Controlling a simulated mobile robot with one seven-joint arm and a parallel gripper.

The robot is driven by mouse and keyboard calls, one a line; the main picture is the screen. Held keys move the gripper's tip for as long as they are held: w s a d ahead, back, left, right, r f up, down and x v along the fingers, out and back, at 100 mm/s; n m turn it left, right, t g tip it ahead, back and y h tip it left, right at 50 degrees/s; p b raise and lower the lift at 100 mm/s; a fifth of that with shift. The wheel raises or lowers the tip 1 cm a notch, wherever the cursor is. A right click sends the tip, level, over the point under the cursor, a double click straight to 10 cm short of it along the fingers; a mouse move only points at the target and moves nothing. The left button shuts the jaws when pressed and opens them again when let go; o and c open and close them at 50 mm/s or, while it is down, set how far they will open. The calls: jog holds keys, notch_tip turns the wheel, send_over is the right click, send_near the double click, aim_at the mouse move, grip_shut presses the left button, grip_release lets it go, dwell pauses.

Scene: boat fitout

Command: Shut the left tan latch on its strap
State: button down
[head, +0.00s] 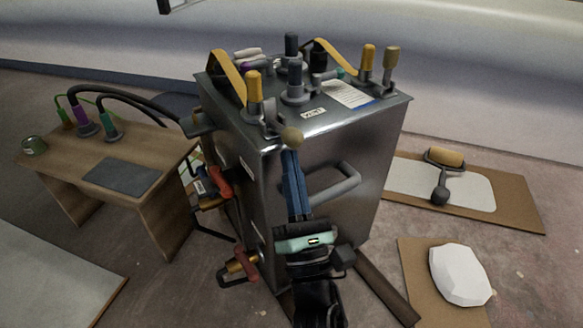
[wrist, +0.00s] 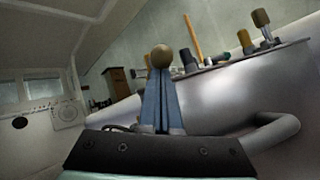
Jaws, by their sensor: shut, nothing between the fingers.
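The left tan latch (head: 291,137) is at the front edge of the metal cabinet's top; its rounded handle end sticks out over the edge toward me. In the wrist view the tan latch (wrist: 160,57) shows as a ball-like end right above my fingertips. My gripper (head: 289,153) has its blue fingers shut, empty, pointing up just under the handle end; I cannot tell whether they touch it. The latch's base is a grey bracket, partly hidden. A yellow-orange strap (head: 229,76) runs back from beside it; the latch's own strap is not clear. Another tan latch (head: 391,58) stands upright at right.
A yellow-handled latch (head: 254,88) stands upright close behind the left tan one, another (head: 368,57) at right. Dark knobs (head: 294,82) stand mid-top. A grey handle (head: 335,188) juts from the cabinet front, right of my fingers. Red-handled valves (head: 220,184) line the left side.

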aim_at(292, 133)
jog(key=shift+r+p, duration=0.1)
jog(key=shift+p, duration=0.2)
jog(key=shift+r+g+p, duration=0.15)
jog(key=shift+g+p, duration=0.15)
jog(key=shift+p, duration=0.55)
